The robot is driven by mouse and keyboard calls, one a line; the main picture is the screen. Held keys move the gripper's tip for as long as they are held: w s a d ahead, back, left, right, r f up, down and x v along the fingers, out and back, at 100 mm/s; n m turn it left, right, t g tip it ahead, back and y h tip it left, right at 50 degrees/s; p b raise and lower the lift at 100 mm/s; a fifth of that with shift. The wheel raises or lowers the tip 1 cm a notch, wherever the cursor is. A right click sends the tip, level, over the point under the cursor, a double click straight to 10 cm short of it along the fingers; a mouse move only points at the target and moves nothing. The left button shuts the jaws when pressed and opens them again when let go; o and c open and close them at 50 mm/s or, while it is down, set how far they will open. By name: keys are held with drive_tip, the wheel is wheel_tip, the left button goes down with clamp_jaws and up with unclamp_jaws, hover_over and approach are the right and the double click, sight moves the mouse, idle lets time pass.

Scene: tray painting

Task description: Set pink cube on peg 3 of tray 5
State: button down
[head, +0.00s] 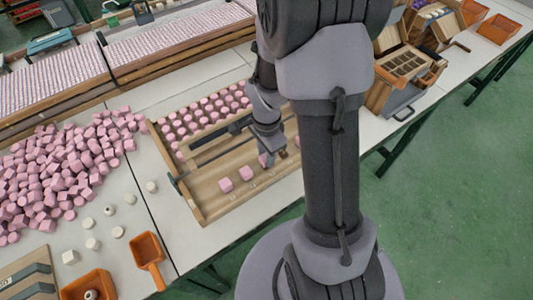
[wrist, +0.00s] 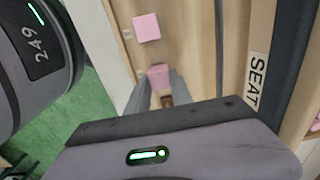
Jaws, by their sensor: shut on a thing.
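My gripper (head: 272,156) is over the front part of a wooden tray (head: 205,190) in the head view. In the wrist view my gripper (wrist: 159,82) is shut on a pink cube (wrist: 158,73), held between its two fingers; the same cube shows in part in the head view (head: 263,160). Two more pink cubes (head: 225,184) (head: 246,173) stand in a row to its left in the tray's front strip. One of them shows above the held cube in the wrist view (wrist: 147,27). Pegs under the gripper are hidden, and the tray number is not readable.
Several rows of pink pieces fill the tray's back part. A strip marked SEAT (wrist: 257,82) runs beside the gripper. Wooden boxes (head: 400,70) stand at the back right.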

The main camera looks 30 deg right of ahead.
drive_tip(key=shift+f+b, duration=0.5)
idle(0.4)
drive_tip(key=c, duration=0.6)
unclamp_jaws()
drive_tip(key=shift+r, duration=0.15)
wheel_tip(320, 180, up, 6)
drive_tip(key=p, duration=0.4)
drive_tip(key=shift+p, duration=0.3)
